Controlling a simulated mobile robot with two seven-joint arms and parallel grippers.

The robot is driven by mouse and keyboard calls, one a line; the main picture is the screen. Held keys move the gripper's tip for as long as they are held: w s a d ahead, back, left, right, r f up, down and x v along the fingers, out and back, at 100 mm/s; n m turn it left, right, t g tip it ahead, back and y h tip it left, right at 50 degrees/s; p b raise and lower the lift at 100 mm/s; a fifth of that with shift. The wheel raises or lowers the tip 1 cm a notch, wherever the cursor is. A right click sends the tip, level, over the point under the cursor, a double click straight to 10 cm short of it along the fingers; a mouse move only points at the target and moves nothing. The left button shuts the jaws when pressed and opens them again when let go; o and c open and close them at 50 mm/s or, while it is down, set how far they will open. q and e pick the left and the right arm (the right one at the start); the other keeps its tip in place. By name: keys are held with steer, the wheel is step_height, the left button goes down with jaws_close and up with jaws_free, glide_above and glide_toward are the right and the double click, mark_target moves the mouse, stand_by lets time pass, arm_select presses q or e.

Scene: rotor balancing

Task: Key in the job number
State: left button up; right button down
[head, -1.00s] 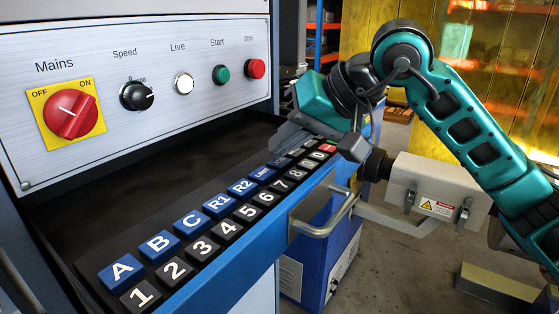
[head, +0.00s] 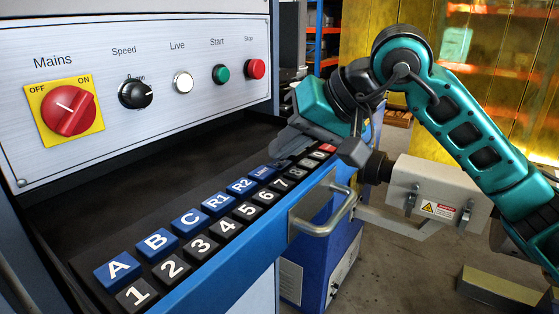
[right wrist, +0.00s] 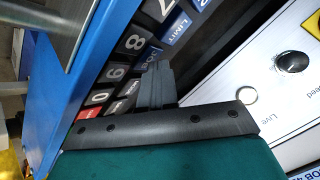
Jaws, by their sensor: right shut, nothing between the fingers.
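The keypad is a tray of keys in the head view, with a back row of blue keys such as A (head: 118,268) and LIMIT (head: 263,172), and a front row of black number keys such as 1 (head: 137,294) and 7 (head: 283,184). A red key (head: 327,148) is at the far end. My right gripper (head: 284,160) is shut and empty, its fingertips low over the far blue keys beyond LIMIT. In the right wrist view its tips (right wrist: 157,70) overlap the JOG key (right wrist: 151,54), beside the 8 (right wrist: 135,42); contact cannot be told. My left gripper is not in view.
Above the keypad is a panel with a red Mains switch (head: 68,111), a Speed knob (head: 135,94), a white Live lamp (head: 183,82), a green Start button (head: 220,73) and a red Stop button (head: 255,68). A metal handle (head: 325,215) juts from the blue front edge.

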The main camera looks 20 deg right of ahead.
mark_target(285, 164)
steer(key=shift+r+p, duration=0.5)
steer(key=shift+r, duration=0.35)
step_height(285, 164, up, 5)
steer(key=p, duration=0.3)
stand_by(2.5)
